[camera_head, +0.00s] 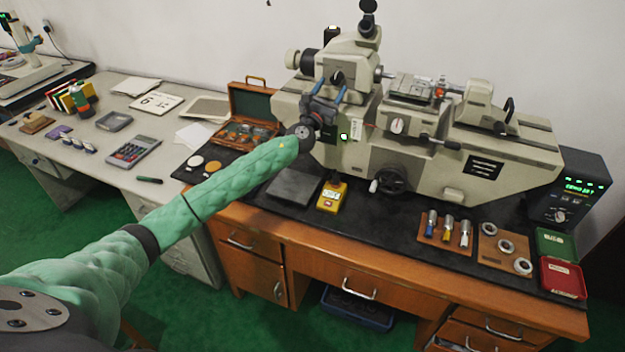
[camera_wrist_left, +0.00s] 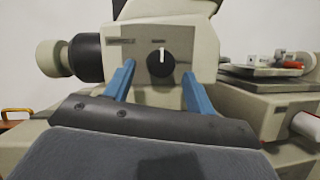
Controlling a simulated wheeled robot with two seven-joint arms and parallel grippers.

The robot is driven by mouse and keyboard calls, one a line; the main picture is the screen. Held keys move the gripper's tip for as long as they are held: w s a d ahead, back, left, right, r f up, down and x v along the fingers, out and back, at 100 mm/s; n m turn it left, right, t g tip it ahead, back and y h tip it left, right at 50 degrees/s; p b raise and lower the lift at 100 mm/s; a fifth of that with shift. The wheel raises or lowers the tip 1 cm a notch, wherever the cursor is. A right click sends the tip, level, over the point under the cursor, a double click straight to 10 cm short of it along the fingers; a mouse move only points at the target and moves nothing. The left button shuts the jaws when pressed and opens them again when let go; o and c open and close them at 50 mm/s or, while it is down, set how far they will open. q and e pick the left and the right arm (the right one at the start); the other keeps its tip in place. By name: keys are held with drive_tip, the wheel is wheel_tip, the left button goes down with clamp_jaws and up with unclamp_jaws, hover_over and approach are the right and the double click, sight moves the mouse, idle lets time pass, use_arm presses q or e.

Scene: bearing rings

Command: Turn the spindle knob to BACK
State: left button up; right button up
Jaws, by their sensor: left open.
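A round black knob (camera_wrist_left: 160,62) with a white pointer line sits on the cream front face of the machine, and its pointer stands about upright. The small lettering above it is too blurred to read. The same dark knob (camera_head: 337,77) shows in the head view on the machine's upper left part. My left gripper (camera_wrist_left: 158,90) is open, with its two blue fingers apart, one either side of and below the knob in the wrist view. Nothing is between the fingers. The left gripper (camera_head: 331,90) is close in front of the machine in the head view. My right gripper is in neither view.
The large cream machine (camera_head: 500,165) fills the back of the wooden desk. An open wooden case (camera_head: 252,103) stands left of the machine. A black box with a green display (camera_head: 568,188) stands right.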

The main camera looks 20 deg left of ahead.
use_arm(q)
drive_tip(key=s+d+f+n+g+y+b, duration=0.1)
drive_tip(key=s+f+n+g+y, duration=0.4)
drive_tip(key=s+f+n, duration=1.4)
drive_tip(key=shift+d+f+y+b, duration=0.3)
drive_tip(key=shift+f+y+b, duration=0.15)
drive_tip(key=shift+y, duration=0.65)
